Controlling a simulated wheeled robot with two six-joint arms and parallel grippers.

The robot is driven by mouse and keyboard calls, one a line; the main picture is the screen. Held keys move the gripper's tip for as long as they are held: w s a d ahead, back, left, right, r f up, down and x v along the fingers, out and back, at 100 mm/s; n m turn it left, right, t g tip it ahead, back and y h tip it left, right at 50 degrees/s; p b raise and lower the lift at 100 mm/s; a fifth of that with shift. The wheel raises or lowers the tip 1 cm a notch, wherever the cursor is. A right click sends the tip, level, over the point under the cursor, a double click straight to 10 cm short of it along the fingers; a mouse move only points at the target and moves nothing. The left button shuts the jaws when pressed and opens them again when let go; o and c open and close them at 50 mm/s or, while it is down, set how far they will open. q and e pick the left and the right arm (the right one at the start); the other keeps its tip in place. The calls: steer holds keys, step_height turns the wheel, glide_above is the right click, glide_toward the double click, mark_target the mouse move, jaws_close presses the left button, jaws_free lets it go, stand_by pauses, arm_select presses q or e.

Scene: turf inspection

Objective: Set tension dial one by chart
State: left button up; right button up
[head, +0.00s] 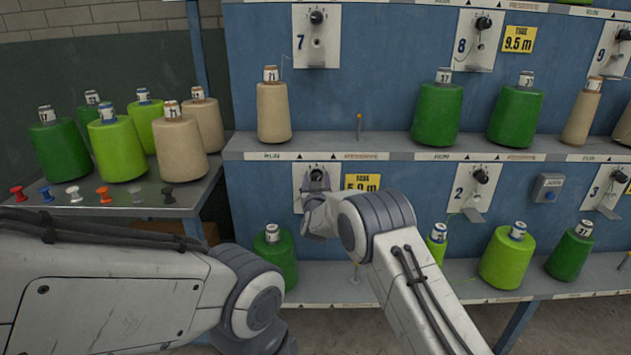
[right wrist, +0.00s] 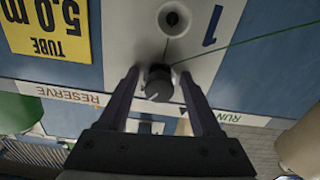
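Tension dial one is a dark round knob (right wrist: 158,82) with a pale mark, on a white panel (right wrist: 195,45) numbered 1. My right gripper (right wrist: 159,74) is open, with its two fingers on either side of the knob and a visible gap at each side. My left gripper is out of view.
RUN and RESERVE strips line the shelf edge (right wrist: 75,95). A green thread runs from the panel's eyelet (right wrist: 172,19). A green cone (head: 275,258) stands below panel 1, a beige cone (head: 273,112) above. Left, a side shelf (head: 120,203) holds cones and coloured pegs. My left arm fills the lower left.

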stand_by(0.3)
steer(key=s+p, duration=0.1)
steer(key=s, duration=0.9)
steer(key=shift+s, duration=0.3)
